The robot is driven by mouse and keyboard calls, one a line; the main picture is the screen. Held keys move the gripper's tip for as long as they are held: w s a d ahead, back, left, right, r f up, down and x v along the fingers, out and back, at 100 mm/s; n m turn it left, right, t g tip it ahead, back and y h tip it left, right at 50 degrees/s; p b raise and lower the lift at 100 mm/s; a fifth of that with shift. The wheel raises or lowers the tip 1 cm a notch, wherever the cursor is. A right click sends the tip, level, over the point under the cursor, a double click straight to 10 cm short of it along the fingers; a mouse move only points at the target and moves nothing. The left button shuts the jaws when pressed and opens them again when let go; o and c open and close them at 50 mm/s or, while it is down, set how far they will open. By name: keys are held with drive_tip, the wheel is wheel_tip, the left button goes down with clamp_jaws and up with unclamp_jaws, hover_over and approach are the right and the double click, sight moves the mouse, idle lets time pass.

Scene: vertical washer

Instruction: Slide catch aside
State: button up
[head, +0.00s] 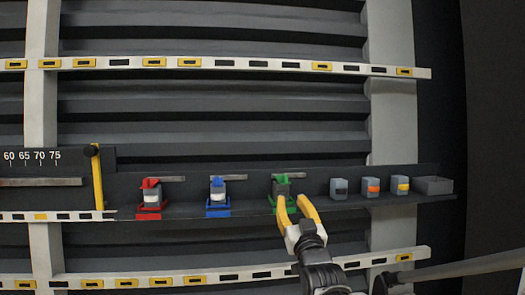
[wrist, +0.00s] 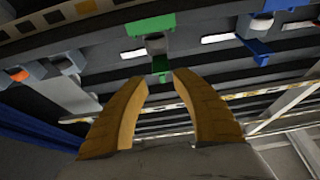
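The green catch (head: 281,178) is on the dark panel, right of the red catch (head: 149,214) and the blue catch (head: 218,212). Each has a coloured upper piece, a coloured lower bracket and a small block or cylinder between them. My gripper (head: 292,202) is open in front of the green one, its yellow fingers partly covering its lower bracket. In the wrist view, the open fingers (wrist: 160,79) are empty, with the green catch (wrist: 152,25) just beyond and between them. Whether a finger touches it, I cannot tell. Which catch the task means is not shown.
Grey blocks with dark, orange (head: 372,187) and yellow (head: 400,185) faces stand on the ledge to the right, beside a grey box (head: 433,186). A yellow lever (head: 97,178) and a numbered scale (head: 33,157) are at left. Perforated rails (head: 225,64) run above and below.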

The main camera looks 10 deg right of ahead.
sight(286, 181)
drive_tip(key=w+r, duration=0.1)
drive_tip(key=r+p, duration=0.1)
drive_tip(key=r, duration=0.1)
drive_tip(key=shift+w+t, duration=0.4)
drive_tip(key=p+x, duration=0.2)
drive_tip(key=x, duration=0.4)
drive_tip(key=shift+w, duration=0.15)
drive_tip(key=shift+f, duration=0.1)
clamp_jaws()
